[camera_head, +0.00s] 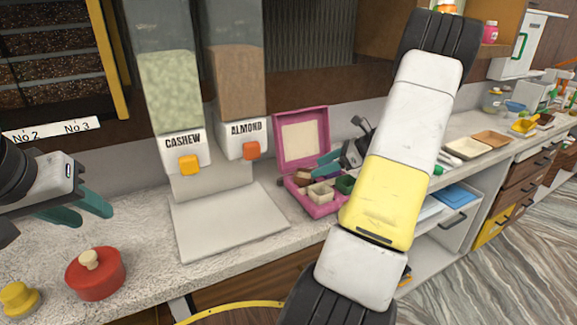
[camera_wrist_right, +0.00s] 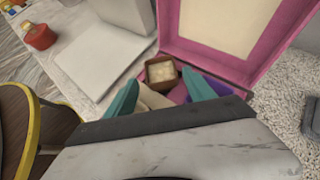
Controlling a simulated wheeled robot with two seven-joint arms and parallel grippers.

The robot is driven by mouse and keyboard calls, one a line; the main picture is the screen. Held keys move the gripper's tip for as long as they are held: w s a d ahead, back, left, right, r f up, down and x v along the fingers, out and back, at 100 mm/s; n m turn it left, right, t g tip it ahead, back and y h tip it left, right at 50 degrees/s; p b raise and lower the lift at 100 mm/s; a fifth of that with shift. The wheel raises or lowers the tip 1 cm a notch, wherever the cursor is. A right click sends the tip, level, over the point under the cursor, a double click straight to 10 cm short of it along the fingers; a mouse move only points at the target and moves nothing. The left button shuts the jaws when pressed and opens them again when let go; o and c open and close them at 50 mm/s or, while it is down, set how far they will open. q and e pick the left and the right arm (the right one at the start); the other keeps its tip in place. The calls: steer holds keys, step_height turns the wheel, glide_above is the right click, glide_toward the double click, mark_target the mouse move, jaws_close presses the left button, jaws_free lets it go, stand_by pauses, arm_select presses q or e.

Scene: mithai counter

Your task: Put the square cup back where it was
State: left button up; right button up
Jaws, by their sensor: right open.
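An open pink box (camera_head: 318,209) with its lid raised stands on the counter right of the dispensers. In it are small cups: a brown square one (camera_wrist_right: 161,71) with pale contents, a cream one (camera_head: 320,193), a green one (camera_head: 345,184) and a purple one (camera_wrist_right: 217,84). I cannot tell which is the task's square cup. My right gripper (camera_wrist_right: 160,94) is open over the box, its teal fingers apart, near the brown and cream cups; its palm hides part of the box. My left gripper (camera_head: 93,219) is open and empty above the counter at the left.
Cashew (camera_head: 183,150) and almond (camera_head: 243,138) dispensers stand behind a pale flat plate (camera_head: 230,222). A red lidded pot (camera_head: 95,275) and a yellow knobbed object (camera_head: 18,299) are at front left. Trays (camera_head: 467,148) lie far right.

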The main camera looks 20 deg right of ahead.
steer(key=v, duration=0.5)
stand_by(1.1)
